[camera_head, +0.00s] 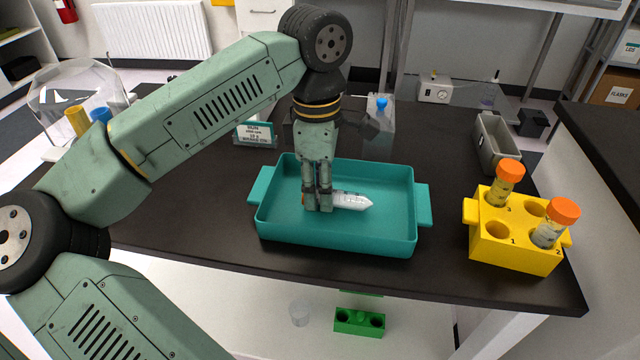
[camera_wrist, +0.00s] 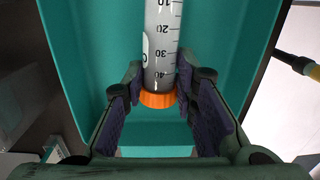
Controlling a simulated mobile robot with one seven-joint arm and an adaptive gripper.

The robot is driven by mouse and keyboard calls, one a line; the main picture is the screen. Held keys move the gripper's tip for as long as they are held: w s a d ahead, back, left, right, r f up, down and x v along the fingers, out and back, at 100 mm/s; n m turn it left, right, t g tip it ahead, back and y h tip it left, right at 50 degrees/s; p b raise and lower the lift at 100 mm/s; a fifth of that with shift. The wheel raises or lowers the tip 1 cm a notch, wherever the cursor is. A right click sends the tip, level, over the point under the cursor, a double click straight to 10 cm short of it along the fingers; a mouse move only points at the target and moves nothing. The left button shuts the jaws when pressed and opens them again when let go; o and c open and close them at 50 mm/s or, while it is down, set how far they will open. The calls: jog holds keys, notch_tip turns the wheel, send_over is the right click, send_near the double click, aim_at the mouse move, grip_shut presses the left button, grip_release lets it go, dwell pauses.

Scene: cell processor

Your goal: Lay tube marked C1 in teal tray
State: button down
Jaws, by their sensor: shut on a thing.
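A clear graduated tube with an orange cap (camera_head: 350,200) lies level inside the teal tray (camera_head: 400,235), its tip pointing right in the head view. In the wrist view, the tube (camera_wrist: 163,45) shows scale marks and part of a letter at its left edge; the full mark is not readable. My gripper (camera_head: 318,205) points straight down into the tray and is shut on the tube near its cap. The gripper fingers (camera_wrist: 163,90) flank the cap end in the wrist view. I cannot tell whether the tube touches the tray floor.
A yellow rack (camera_head: 510,254) to the right holds two orange-capped tubes (camera_head: 505,185) (camera_head: 552,228); its hole 1 is empty. A grey bin (camera_head: 497,143) stands behind it. A clear dome (camera_head: 75,85) is at the far left. A green block (camera_head: 360,322) is below the table's front edge.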

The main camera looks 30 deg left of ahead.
jog(key=c, duration=1.2)
grip_release()
jog(key=shift+r, duration=0.1)
jog(key=r, duration=1.2)
jog(key=shift+w+a, duration=0.2)
jog(key=shift+a, duration=0.05)
